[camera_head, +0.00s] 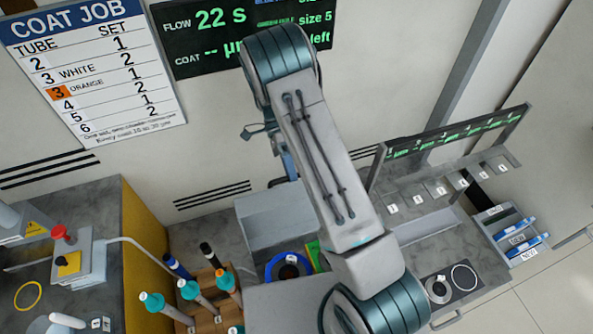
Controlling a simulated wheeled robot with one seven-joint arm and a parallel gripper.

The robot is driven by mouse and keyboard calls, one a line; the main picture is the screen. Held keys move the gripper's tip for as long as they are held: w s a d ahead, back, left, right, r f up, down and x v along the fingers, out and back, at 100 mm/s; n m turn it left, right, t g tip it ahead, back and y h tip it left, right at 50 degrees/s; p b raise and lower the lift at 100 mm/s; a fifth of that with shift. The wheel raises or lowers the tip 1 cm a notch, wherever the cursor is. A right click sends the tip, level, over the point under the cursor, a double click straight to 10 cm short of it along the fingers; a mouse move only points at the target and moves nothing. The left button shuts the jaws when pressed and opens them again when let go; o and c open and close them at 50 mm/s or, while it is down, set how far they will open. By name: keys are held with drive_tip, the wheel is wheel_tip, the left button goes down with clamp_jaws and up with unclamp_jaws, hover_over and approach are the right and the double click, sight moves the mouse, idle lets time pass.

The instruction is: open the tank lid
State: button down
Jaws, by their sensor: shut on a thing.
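The tank lid (270,216) is a pale grey panel that stands raised at the back of the tank, behind its opening. Below it shows the tank's inside, with a round blue-rimmed pot (272,268) that has a dark red middle. My arm runs across the centre of the view and hides the right part of the lid and tank. My gripper (286,172) shows only in part beside the arm, at the lid's top edge. It is shut on the lid, though the arm covers the fingertips.
A yellow-sided bench (145,240) with a red-knobbed device (62,235) is farther left. On the right are a numbered shelf (440,190), a round scale (438,290) and blue-edged trays (517,235).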

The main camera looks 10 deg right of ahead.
drive_tip(key=shift+f, duration=0.3)
drive_tip(key=c, duration=1.4)
unclamp_jaws()
drive_tip(key=shift+s, duration=0.1)
drive_tip(key=shift+r, duration=0.15)
drive_tip(key=s+d+r+b, duration=0.1)
drive_tip(key=d+r, duration=0.2)
drive_tip(key=s+d+r, duration=0.1)
drive_tip(key=d+r, duration=0.3)
drive_tip(key=s+d+r+b, duration=0.1)
drive_tip(key=s+d+r, duration=0.1)
drive_tip(key=d+r, duration=0.1)
drive_tip(key=shift+s+d+r+b, duration=0.1)
drive_tip(key=shift+d+r+b, duration=0.3)
drive_tip(key=shift+r, duration=0.1)
